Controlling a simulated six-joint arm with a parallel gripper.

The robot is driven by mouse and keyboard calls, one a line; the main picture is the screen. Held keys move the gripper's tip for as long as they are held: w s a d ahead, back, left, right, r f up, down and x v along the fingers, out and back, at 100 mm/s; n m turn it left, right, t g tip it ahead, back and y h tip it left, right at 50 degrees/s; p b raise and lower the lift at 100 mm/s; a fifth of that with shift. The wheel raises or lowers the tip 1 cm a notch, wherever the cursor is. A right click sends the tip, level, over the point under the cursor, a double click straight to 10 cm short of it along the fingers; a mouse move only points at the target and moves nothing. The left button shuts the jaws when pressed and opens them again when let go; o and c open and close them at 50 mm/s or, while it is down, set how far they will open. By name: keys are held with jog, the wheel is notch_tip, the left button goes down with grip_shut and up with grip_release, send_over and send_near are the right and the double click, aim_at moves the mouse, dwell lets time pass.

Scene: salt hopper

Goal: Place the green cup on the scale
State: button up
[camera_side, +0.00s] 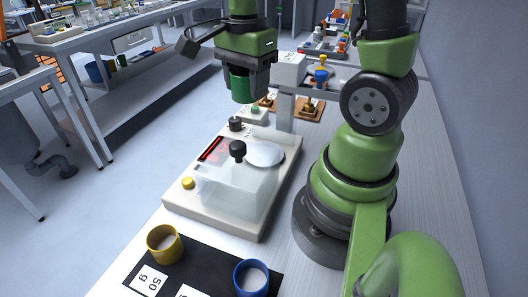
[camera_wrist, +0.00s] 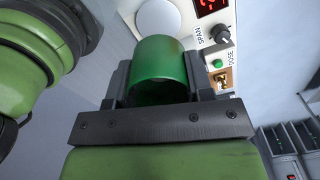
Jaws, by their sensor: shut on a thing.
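My gripper (camera_side: 243,84) is shut on the green cup (camera_side: 239,86) and holds it in the air beyond the far end of the scale. In the wrist view the green cup (camera_wrist: 160,65) sits between the two fingers of my gripper (camera_wrist: 160,85). The scale (camera_side: 186,205) is a cream box with a red display, a yellow button and a round white pan (camera_side: 264,154). A clear cover with a black knob (camera_side: 238,149) stands over its near part. The pan (camera_wrist: 158,19) also shows above the cup in the wrist view.
A yellow cup (camera_side: 164,244) and a blue cup (camera_side: 251,278) with white contents stand on a black mat (camera_side: 203,268) in front of the scale. A white post (camera_side: 287,92) with a hopper arm stands right of my gripper. A small box with a green button (camera_side: 254,112) sits below.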

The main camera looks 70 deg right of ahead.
jog(key=s+d+m, duration=0.2)
jog(key=d+m, duration=0.1)
jog(key=d, duration=0.1)
send_near(265, 142)
jog(key=shift+s+a+f, duration=0.2)
jog(key=shift+a+f, duration=0.35)
jog(key=shift+f, duration=0.6)
jog(key=shift+s+a+f, duration=0.25)
jog(key=shift+a+f, duration=0.35)
jog(key=shift+f, duration=0.5)
jog(key=shift+s+a+f, duration=0.2)
jog(key=shift+a+f, duration=0.35)
jog(key=shift+f, duration=0.6)
jog(key=shift+f, duration=0.15)
jog(key=o, duration=0.9)
